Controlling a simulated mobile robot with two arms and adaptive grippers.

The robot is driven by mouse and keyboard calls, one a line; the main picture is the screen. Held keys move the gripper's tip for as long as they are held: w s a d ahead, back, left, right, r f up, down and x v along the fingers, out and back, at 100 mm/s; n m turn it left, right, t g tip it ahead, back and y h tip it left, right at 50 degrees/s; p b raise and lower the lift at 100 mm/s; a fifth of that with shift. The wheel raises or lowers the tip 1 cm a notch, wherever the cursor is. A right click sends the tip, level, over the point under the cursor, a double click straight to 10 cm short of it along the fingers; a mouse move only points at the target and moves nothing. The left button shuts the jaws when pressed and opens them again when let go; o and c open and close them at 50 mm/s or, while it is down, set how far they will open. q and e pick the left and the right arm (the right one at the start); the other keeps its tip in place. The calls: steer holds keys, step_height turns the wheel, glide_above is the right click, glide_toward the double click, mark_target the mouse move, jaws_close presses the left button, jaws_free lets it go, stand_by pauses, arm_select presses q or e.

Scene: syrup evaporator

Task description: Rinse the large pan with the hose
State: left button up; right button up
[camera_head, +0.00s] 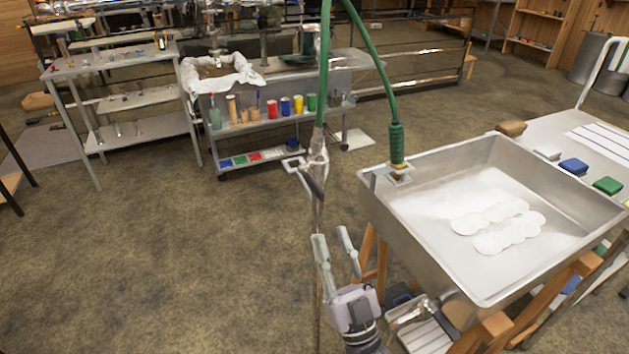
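The large pan (418,238) is a rectangular metal pan on a wooden stand at the right. Several pale round patches (497,228) lie on its floor. The green hose (372,50) loops down from the top of the view. Its dark green nozzle end (397,146) stands upright in a small metal bracket (399,176) at the pan's far left corner. My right gripper (331,236) is left of the pan, pointing up, with its fingers apart and nothing between them. It appears clear of the pan and nozzle. My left gripper is out of view.
A thin upright pipe (318,160) stands behind my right gripper. A table (541,130) with colored blocks adjoins the pan at the right. A cart (263,130) with colored containers and a metal rack (110,75) stand farther back. The floor at the left is clear.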

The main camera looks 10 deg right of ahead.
mark_target(320, 198)
steer(key=p+x, duration=0.2)
steer(key=x, duration=0.8)
steer(key=shift+d, duration=0.1)
steer(key=shift+w+r, duration=0.3)
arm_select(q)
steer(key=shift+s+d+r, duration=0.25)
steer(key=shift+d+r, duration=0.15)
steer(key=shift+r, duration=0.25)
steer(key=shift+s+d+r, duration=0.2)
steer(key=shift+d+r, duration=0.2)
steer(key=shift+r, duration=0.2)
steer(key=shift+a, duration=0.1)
arm_select(e)
steer(key=shift+c, duration=0.4)
jaws_close()
